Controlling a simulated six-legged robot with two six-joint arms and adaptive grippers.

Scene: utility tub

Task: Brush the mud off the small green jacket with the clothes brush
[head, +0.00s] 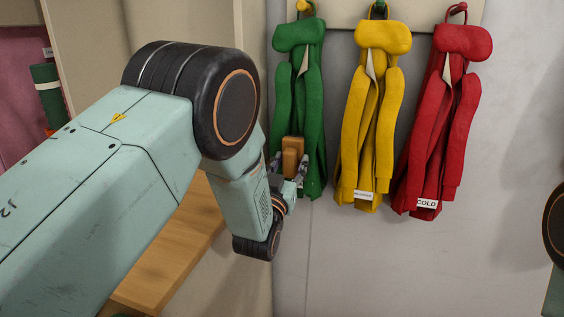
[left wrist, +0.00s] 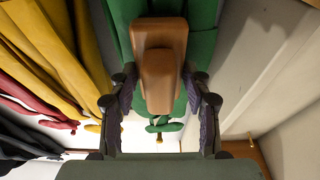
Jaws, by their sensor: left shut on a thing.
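The small green jacket (head: 299,92) hangs from a peg at the left of the row on the wall. It also fills the middle top of the left wrist view (left wrist: 204,45). My left gripper (head: 289,164) is shut on the brown clothes brush (head: 292,152), in front of the jacket's lower part. In the left wrist view the brush (left wrist: 160,62) sits between the two fingers. Its bristles are hidden, and I cannot tell whether it touches the cloth. A few small dark specks show near the jacket's lower hem; I cannot make out mud clearly. My right gripper is out of view.
A yellow jacket (head: 372,105) and a red jacket (head: 446,110) with white labels hang to the right of the green one. A wooden bench (head: 170,262) is at lower left, beside a cream panel (head: 180,25).

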